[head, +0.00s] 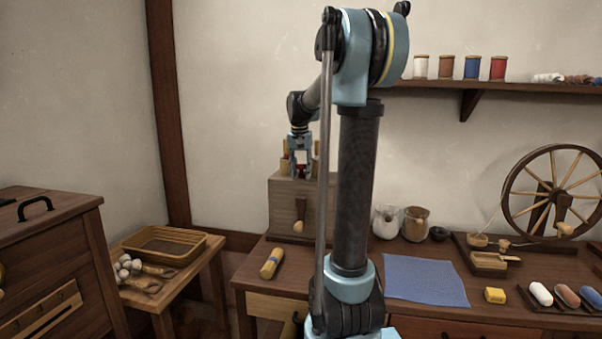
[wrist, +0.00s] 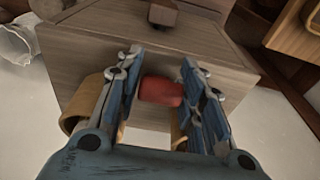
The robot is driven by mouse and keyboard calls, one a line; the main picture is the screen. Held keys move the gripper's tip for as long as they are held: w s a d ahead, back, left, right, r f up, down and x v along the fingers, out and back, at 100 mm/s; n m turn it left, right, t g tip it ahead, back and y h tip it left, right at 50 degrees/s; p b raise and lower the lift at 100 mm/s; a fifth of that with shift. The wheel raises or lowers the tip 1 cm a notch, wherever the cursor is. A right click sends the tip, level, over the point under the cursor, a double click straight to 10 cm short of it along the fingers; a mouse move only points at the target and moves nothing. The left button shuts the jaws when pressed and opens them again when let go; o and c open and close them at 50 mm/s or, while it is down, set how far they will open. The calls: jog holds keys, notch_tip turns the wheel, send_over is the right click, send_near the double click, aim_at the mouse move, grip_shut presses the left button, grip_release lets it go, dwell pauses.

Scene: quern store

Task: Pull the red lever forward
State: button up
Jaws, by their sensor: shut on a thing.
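The red lever (wrist: 160,92) shows in the wrist view as a short red grip between my two fingers. In the head view it is mostly hidden by my gripper (head: 301,172), with a little red showing. My gripper (wrist: 160,88) is shut on the red lever, one finger on each side. The lever is at the top of a grey-brown wooden box (head: 283,211) on the workbench; the box also fills the upper middle of the wrist view (wrist: 105,45). How the lever joins the box is hidden.
Tan cylindrical parts (wrist: 88,100) stand close beside my fingers. A brown handle with a pale knob (head: 299,227) is on the box front. A yellow roll (head: 271,263) lies in front. Jars (head: 415,223) and a blue cloth (head: 425,281) are to the right.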

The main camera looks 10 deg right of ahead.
dwell(0.3)
jog(key=o, duration=1)
jog(key=shift+f, duration=0.1)
jog(key=shift+c, duration=0.2)
notch_tip(320, 180, up, 12)
jog(key=s, duration=0.1)
jog(key=shift+s+a, duration=0.35)
jog(key=shift+a, duration=0.05)
jog(key=shift+f, duration=0.15)
